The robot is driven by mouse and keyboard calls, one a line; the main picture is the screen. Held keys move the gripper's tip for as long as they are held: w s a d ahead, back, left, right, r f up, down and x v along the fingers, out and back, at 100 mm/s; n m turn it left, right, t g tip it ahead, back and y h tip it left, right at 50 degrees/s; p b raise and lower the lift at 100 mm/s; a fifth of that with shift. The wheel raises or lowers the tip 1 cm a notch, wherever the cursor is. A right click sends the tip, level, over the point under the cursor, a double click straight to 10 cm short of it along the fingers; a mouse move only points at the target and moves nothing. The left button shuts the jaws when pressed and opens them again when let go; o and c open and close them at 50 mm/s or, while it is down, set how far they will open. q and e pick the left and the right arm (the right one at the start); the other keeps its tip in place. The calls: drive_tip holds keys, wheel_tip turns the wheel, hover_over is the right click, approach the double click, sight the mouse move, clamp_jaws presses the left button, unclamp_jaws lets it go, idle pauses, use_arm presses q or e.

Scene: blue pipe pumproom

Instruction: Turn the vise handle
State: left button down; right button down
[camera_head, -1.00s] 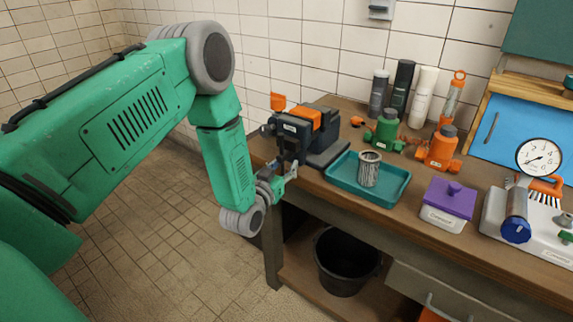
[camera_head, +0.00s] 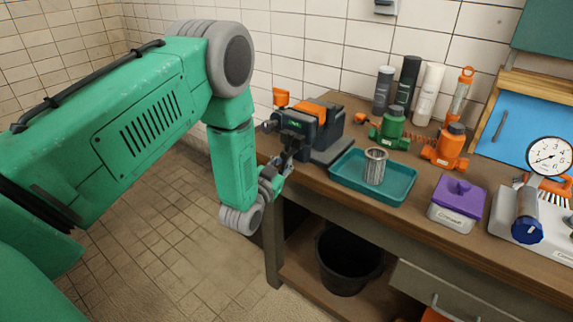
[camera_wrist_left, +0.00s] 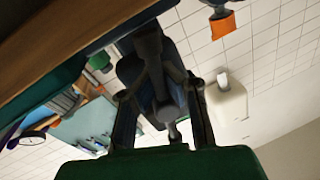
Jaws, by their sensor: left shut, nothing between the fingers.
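The dark blue vise (camera_head: 318,140) with orange jaw tops stands at the left end of the workbench. An orange piece (camera_head: 281,97) stands up at its left end. In the left wrist view, the vise's dark body (camera_wrist_left: 160,88) shows behind the finger linkages, and the orange piece (camera_wrist_left: 222,25) is at upper right. My right gripper is out of view.
On the bench (camera_head: 405,215), a teal tray (camera_head: 345,180) with a metal cup (camera_head: 375,166) is right of the vise. A purple-lidded box (camera_head: 458,200) is farther right. A black bucket (camera_head: 350,260) is below.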

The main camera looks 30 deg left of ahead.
use_arm(q)
drive_tip(key=shift+s, duration=0.1)
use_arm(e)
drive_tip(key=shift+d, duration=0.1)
use_arm(q)
drive_tip(key=c, duration=1.9)
unclamp_jaws()
drive_tip(key=o, duration=0.3)
drive_tip(key=shift+s+r, duration=0.1)
drive_tip(key=shift+s, duration=0.1)
drive_tip(key=shift+s+r, duration=0.1)
drive_tip(key=s+d, duration=0.1)
drive_tip(key=s, duration=1)
drive_tip(key=shift+s+d+f, duration=0.25)
drive_tip(key=shift+s+f, duration=0.15)
drive_tip(key=shift+f, duration=0.05)
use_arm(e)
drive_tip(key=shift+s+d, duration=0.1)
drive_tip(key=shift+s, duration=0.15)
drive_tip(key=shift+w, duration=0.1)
